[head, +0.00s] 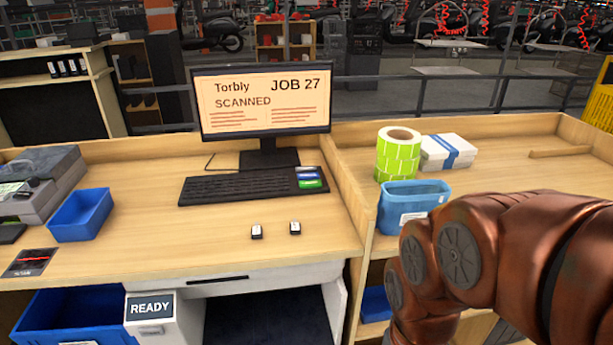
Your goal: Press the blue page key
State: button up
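A black keyboard (240,187) lies on the wooden desk in front of a monitor (262,100). At its right end is a small stack of coloured keys. The blue key (308,177) sits just above a green key (310,184), with a paler key above it. Their labels are too small to read. The monitor shows "Torbly", "JOB 27" and "SCANNED". My copper-coloured arm fills the lower right of the head view, to the right of the keyboard and apart from it. My gripper is not in view.
Two small black-and-white items (257,232) lie in front of the keyboard. A blue tray (82,215) is at the left. A wooden divider separates the right-hand bench, with a green label roll (398,155) and blue bin (412,205). A "READY" sign (150,308) is below.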

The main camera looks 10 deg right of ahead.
aim_at(308, 175)
jog(key=k, duration=0.65)
jog(key=u, duration=0.4)
jog(key=i, duration=0.55)
jog(key=u, duration=0.6)
jog(key=i, duration=0.85)
jog(key=z, duration=0.05)
